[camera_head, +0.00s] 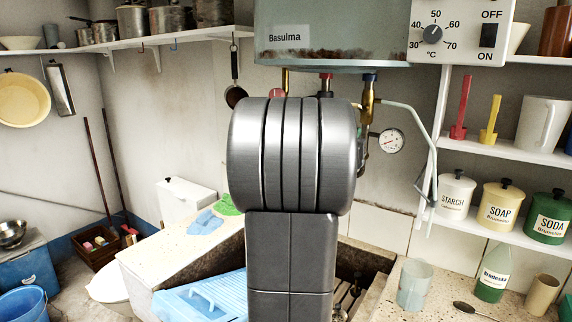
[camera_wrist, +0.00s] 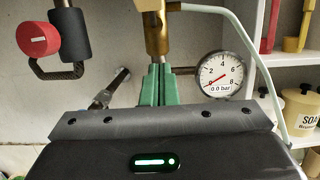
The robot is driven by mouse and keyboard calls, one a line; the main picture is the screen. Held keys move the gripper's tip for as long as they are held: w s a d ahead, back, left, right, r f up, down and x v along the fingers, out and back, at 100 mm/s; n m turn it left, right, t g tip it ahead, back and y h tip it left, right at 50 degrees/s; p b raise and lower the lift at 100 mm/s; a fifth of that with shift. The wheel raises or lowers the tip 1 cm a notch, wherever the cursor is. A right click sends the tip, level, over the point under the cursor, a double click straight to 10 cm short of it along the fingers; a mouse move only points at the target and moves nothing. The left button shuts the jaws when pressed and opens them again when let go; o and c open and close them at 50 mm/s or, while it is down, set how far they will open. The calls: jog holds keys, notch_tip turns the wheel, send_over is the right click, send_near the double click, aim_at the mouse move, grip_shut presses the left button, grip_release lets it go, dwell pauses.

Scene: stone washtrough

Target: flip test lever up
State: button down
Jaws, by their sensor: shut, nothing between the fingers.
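The water heater (camera_head: 330,40) hangs on the back wall with pipes below it. A brass valve (camera_head: 367,100) with a pressure gauge (camera_head: 391,141) is at its right pipe. In the wrist view the brass valve (camera_wrist: 157,38) stands just above and behind my gripper (camera_wrist: 160,68), whose green fingers are shut with nothing between them. A grey metal lever-like rod (camera_wrist: 108,90) with a dark end slants up just left of the fingers, apart from them; I cannot tell for sure that it is the test lever.
A red round knob (camera_wrist: 38,40) with a black grip (camera_wrist: 69,33) hangs at upper left in the wrist view. The gauge (camera_wrist: 220,73) reads 0.0 bar. A pale hose (camera_head: 420,130) curves down on the right, beside shelves with canisters (camera_head: 500,204). A stone trough (camera_head: 360,258) lies below.

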jog(key=shift+w+f+t, duration=0.15)
jog(key=shift+w+t, duration=0.1)
jog(key=shift+t, duration=0.05)
dwell(0.5)
